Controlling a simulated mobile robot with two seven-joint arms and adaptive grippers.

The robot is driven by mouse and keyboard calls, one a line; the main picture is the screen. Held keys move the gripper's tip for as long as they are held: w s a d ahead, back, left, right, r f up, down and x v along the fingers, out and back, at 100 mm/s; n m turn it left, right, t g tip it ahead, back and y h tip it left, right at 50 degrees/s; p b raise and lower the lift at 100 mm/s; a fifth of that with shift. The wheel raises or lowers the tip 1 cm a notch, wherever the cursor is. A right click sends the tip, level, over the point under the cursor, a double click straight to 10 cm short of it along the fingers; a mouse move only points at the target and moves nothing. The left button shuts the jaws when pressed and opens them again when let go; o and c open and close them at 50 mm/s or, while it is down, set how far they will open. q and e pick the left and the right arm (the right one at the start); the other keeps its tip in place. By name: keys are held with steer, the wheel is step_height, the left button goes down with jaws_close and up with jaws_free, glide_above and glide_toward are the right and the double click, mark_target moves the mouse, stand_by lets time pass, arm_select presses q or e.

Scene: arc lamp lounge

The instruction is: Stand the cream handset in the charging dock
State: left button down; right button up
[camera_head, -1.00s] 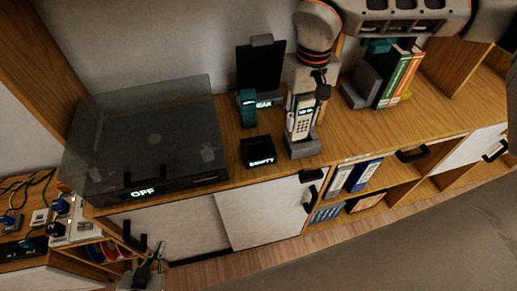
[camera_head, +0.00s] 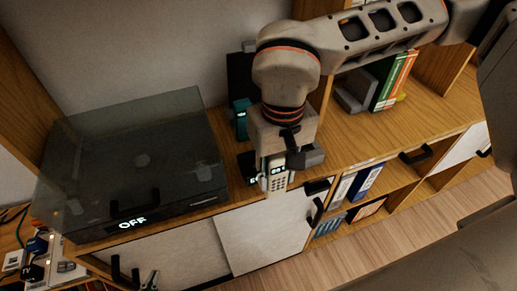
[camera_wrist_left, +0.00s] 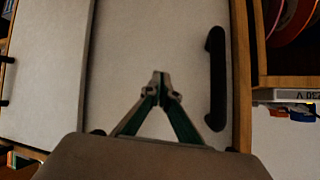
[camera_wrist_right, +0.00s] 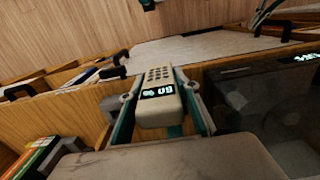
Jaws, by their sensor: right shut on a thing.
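The cream handset (camera_head: 276,183) is in my right gripper (camera_head: 280,150), its keypad and lit display facing the head camera. It also shows between the fingers in the right wrist view (camera_wrist_right: 157,95), display reading 09. The black dock (camera_head: 246,164) stands on the cabinet top, just left of and partly behind the handset; its lit label is mostly covered. Whether the handset touches the dock or cabinet cannot be told. My left gripper (camera_head: 149,280) is low in front of the cabinet; its fingertips meet, empty, in the left wrist view (camera_wrist_left: 161,82).
A teal handset (camera_head: 241,119) stands behind the black dock. A grey block (camera_head: 314,155) is right of the cream handset. A dark device (camera_head: 140,180) with a clear lid and OFF display fills the left. Books (camera_head: 392,82) stand at the back right.

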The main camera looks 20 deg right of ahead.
steer(key=w+f, duration=0.1)
steer(key=w, duration=0.2)
steer(key=w+f, duration=0.1)
steer(key=w, duration=0.3)
steer(key=w+f, duration=0.1)
steer(key=w, duration=0.2)
steer(key=shift+w+a, duration=0.2)
steer(key=shift+w, duration=0.05)
steer(key=shift+f, duration=0.35)
steer(key=shift+w, duration=0.1)
steer(key=shift+f, duration=0.1)
steer(key=o, duration=1.1)
steer(key=shift+o, duration=0.2)
